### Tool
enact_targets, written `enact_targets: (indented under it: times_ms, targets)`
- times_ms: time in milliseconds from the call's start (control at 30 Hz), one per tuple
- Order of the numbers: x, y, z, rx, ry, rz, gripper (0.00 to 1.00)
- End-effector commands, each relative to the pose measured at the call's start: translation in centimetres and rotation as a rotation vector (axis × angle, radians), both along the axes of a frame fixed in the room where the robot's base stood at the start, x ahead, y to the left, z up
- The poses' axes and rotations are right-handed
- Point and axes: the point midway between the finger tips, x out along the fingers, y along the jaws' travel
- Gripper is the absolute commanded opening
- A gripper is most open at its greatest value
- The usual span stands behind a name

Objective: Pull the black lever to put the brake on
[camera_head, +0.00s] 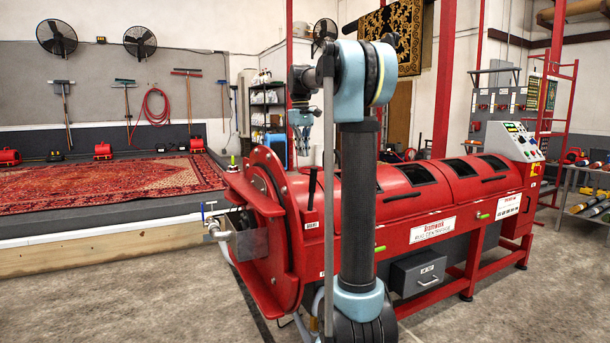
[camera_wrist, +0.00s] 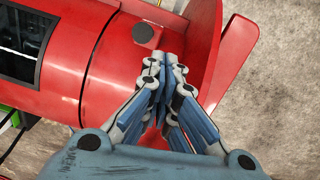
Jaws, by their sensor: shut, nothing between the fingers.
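The black lever (camera_head: 311,188) stands upright on the left end of the red machine (camera_head: 430,196), above a small white label. In the wrist view, a dark round knob (camera_wrist: 143,33) just beyond my fingertips looks like the lever's top seen from above. My gripper (camera_head: 303,150) points down above the machine's left end, over and slightly left of the lever in the head view. In the wrist view my gripper (camera_wrist: 168,60) has its fingers together and empty, to the right of the knob. I cannot tell the exact height between them; no contact shows.
A red round end guard (camera_head: 268,200) with flanges stands left of the lever. A metal valve and pipe (camera_head: 215,230) jut out further left. A control panel (camera_head: 514,141) sits at the machine's right end. A raised platform with a patterned rug (camera_head: 110,183) lies behind left.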

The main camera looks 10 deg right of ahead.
Motion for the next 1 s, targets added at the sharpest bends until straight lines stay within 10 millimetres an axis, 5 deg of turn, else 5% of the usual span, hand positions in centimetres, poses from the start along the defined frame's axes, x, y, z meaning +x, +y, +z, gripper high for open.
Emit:
enact_targets:
  times_ms: [100,300,1000]
  targets:
    - [3.3,0.5,0.8,-0.005,0.017,0.030,0.00]
    - [6.6,0.9,1.3,-0.009,0.036,0.063,0.00]
    - [7.4,1.0,0.1,-0.010,0.042,0.072,0.00]
